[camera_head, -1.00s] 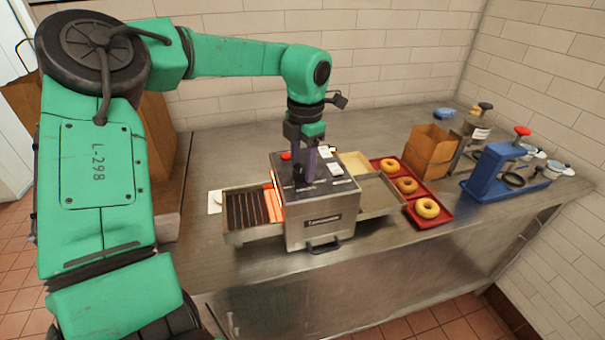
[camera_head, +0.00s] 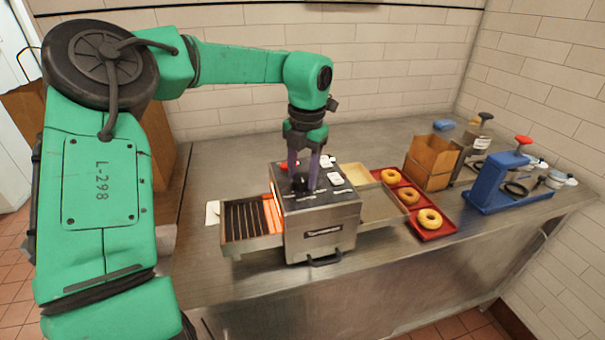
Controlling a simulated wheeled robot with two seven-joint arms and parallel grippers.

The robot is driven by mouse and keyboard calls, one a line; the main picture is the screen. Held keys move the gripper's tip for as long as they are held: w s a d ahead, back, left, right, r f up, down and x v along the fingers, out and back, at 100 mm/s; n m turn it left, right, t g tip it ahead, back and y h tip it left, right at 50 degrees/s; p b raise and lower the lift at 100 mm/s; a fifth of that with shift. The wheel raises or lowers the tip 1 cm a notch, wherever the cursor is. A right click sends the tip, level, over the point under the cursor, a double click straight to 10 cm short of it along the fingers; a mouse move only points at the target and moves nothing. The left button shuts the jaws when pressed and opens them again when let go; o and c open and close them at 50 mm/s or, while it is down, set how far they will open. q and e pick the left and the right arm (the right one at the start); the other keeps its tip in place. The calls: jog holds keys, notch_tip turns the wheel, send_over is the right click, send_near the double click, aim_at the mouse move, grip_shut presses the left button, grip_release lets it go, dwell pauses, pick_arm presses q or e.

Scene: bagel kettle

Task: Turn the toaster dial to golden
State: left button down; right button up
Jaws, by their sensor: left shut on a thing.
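The toaster (camera_head: 322,240) is a steel box with a dark top panel, standing on the metal counter. Its dark dial (camera_head: 299,183) is on the top panel, mostly hidden between my gripper's fingers. My left gripper (camera_head: 302,182) points straight down from above, its two purple-grey fingers one on each side of the dial and shut on it. The dial's pointer and the golden mark are too small and covered to read. My right gripper is not in view.
A rack with glowing orange heat (camera_head: 245,222) sticks out on the toaster's left, and a steel tray (camera_head: 378,204) on its right. Red trays hold bagels (camera_head: 429,218). A wooden box (camera_head: 430,163) and a blue press (camera_head: 490,185) stand further right. The front counter is clear.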

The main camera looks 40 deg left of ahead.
aim_at(306, 179)
pick_arm(q)
jog(key=shift+r, duration=0.1)
jog(key=shift+c, duration=1.5)
grip_release()
notch_tip(306, 179, up, 14)
jog(key=shift+d+r+p, duration=0.25)
jog(key=shift+d+p, duration=0.05)
jog(key=shift+d, duration=0.15)
